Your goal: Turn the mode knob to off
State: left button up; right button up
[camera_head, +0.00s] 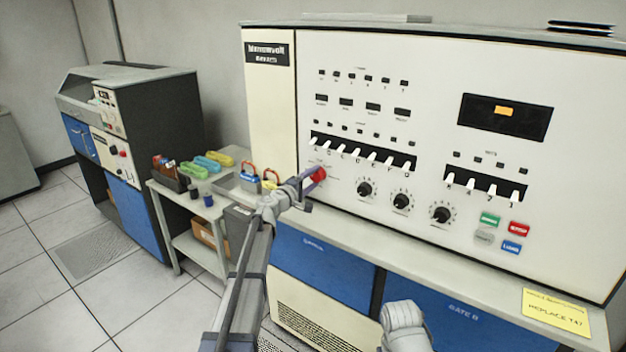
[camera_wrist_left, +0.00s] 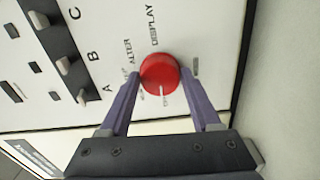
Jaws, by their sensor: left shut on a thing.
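The mode knob is a round red knob (camera_head: 319,174) at the left of the white console panel (camera_head: 440,150), below the row of white switches. In the left wrist view the red knob (camera_wrist_left: 160,74) sits between my fingers, with a pale pointer line towards the bottom of the picture. Labels around it read "ALTER" and "DISPLAY"; others are partly hidden. My left gripper (camera_head: 308,184) is at the panel, and its purple fingers (camera_wrist_left: 160,92) are shut on the sides of the knob. My right gripper is not in view; only a piece of my right arm shows at the bottom.
Black dials (camera_head: 401,201) and coloured buttons (camera_head: 490,219) lie right of the knob. A ledge with a yellow note (camera_head: 556,313) runs below the panel. A side cart (camera_head: 185,232) with padlocks, markers and small items stands at the left. Grey tiled floor is free at far left.

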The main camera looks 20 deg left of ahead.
pick_arm(q)
jog(key=shift+n, duration=0.5)
jog(key=o, duration=1.3)
jog(key=shift+o, duration=0.2)
jog(key=shift+s, duration=0.15)
jog(key=v, duration=0.7)
jog(key=shift+s+a, duration=0.15)
jog(key=shift+s, duration=0.1)
